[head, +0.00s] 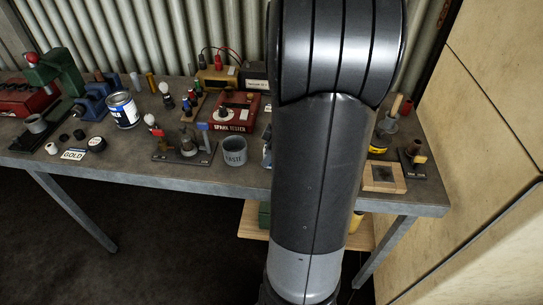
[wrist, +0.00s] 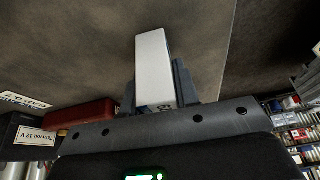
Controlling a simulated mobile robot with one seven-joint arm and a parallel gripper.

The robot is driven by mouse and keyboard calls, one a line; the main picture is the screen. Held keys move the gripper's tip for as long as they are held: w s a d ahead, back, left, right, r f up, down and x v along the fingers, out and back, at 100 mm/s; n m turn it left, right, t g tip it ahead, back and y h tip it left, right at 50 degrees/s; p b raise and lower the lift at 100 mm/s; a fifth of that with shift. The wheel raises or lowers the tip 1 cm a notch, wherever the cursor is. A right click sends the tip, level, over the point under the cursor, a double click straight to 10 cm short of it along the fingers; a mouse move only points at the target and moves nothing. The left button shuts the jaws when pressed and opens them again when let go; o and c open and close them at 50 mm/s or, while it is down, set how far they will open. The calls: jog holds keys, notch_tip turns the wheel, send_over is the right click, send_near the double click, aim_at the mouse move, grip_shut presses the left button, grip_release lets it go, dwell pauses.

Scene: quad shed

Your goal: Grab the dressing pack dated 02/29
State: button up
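A small white pack (wrist: 154,65) stands out between the two dark fingers of my gripper (wrist: 157,92) in the wrist view. The fingers lie close against both of its sides, and my gripper looks shut on it. Part of a dark printed mark shows at its lower end, but no full date can be read. In the head view my arm fills the middle, and my gripper and the pack are out of sight there. No other dressing pack can be made out.
A grey workbench (head: 215,183) carries a paint tin (head: 122,111), a grey waste cup (head: 234,151), a red spark tester (head: 236,112) and small tools. My arm hides its middle right. A wooden panel (head: 490,130) stands at right. The wrist view shows stocked shelves (wrist: 300,130) at right.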

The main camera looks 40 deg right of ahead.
jog(key=c, duration=0.5)
